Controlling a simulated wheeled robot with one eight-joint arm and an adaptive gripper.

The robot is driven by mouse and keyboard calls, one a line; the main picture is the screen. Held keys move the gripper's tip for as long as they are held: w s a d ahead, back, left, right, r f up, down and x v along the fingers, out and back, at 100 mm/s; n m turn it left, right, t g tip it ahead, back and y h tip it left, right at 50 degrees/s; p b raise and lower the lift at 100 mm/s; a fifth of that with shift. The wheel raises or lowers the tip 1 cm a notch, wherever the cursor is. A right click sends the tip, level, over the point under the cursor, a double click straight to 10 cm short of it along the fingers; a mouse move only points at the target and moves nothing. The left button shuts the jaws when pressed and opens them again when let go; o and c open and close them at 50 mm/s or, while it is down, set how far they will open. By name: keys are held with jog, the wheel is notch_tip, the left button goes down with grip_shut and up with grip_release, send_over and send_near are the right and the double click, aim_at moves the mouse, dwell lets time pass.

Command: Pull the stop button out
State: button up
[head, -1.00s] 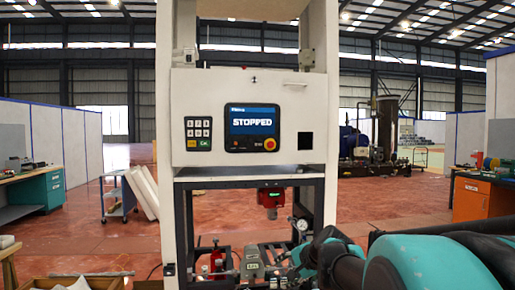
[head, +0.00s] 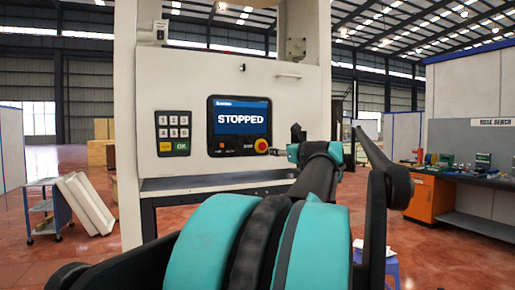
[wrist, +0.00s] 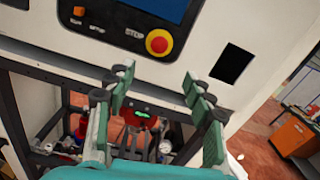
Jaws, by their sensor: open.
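The stop button (head: 261,145) is a red knob on a yellow ring at the lower right of the control panel. The panel screen (head: 240,117) reads STOPPED. In the wrist view the stop button (wrist: 159,42) sits beyond the fingertips, a little above the gap between them. My gripper (wrist: 155,75) is open and empty, its green fingers spread apart. In the head view my gripper (head: 292,151) is just right of the button, partly hidden by my arm. The fingers look apart from the button, but the exact distance is unclear.
A keypad (head: 173,133) is left of the screen. A dark square opening (wrist: 233,64) lies right of the button. Below are a red device (wrist: 138,115) and a gauge (wrist: 165,146) inside the frame. An orange cabinet (head: 430,197) stands at the right.

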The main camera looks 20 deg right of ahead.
aim_at(263, 146)
jog(key=w, duration=1.5)
jog(key=shift+w+a, duration=0.3)
jog(key=shift+w, duration=0.05)
grip_shut()
